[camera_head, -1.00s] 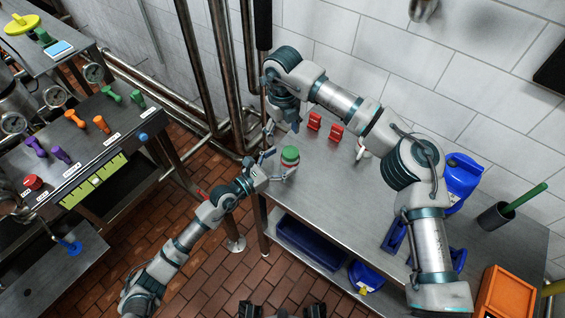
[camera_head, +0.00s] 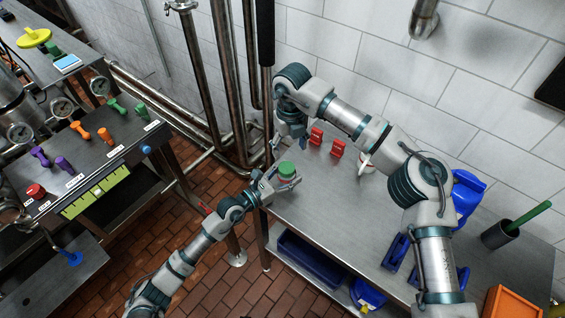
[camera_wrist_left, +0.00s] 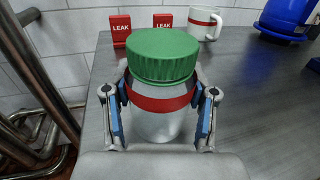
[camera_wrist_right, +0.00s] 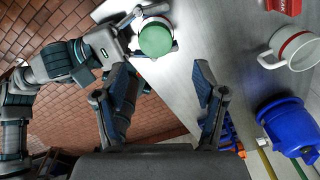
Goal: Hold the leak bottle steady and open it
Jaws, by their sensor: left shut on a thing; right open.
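The leak bottle (camera_wrist_left: 160,122) is a pale jar with a red band and a green lid (camera_wrist_left: 163,54). It stands upright at the table's left edge, and the lid is on. My left gripper (camera_head: 277,178) is shut around the bottle's body at the red band, below the lid. In the right wrist view the green lid (camera_wrist_right: 156,39) is seen from above, beyond my right fingers. My right gripper (camera_wrist_right: 163,85) is open and empty, a little apart from the bottle. In the head view my right gripper (camera_head: 291,140) is above and behind the lid.
Two red LEAK signs (camera_wrist_left: 120,30) and a white mug with a red band (camera_wrist_left: 201,22) stand behind the bottle. A blue container (camera_head: 466,196) is farther right on the steel table (camera_head: 352,215). Pipes (camera_head: 235,90) rise at the table's left end.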

